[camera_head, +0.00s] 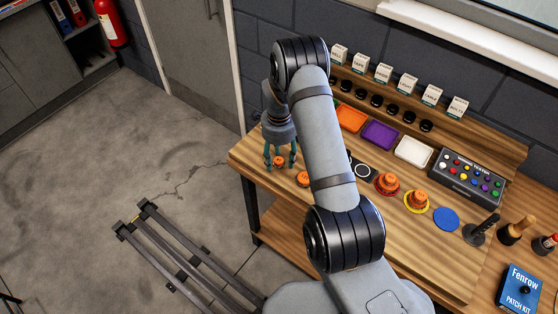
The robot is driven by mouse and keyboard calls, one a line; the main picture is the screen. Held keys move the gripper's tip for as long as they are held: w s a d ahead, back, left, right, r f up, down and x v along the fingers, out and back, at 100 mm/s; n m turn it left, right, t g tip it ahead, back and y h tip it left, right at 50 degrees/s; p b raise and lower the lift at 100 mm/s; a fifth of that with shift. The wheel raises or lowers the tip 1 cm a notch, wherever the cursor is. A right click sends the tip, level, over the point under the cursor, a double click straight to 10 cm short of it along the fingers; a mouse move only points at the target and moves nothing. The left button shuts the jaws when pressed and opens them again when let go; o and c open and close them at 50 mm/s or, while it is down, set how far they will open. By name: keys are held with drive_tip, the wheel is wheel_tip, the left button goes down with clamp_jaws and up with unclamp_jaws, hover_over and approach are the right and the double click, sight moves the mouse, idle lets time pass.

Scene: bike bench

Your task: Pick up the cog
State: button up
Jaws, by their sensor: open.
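Several small orange pieces that look like cogs are on the wooden bench (262,153). One orange cog (279,161) is at the left end, between the fingers of my gripper (280,166). My gripper points down with its teal fingers apart, one on each side of this cog. I cannot tell whether they touch it. A second orange cog (303,179) is just to the right, near the front edge. Another orange piece (387,182) sits on a red disc, and one more (419,199) on a yellow disc. My arm hides part of the bench middle.
Orange (351,118), purple (380,134) and white (413,151) trays lie towards the back. A button box (467,178) stands at the right. A blue disc (446,219), upright tools (482,230) and a patch kit box (519,290) are at the right front.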

drive_tip(key=shift+c, duration=0.9)
drive_tip(key=c, duration=0.9)
drive_tip(key=shift+w+r, duration=0.1)
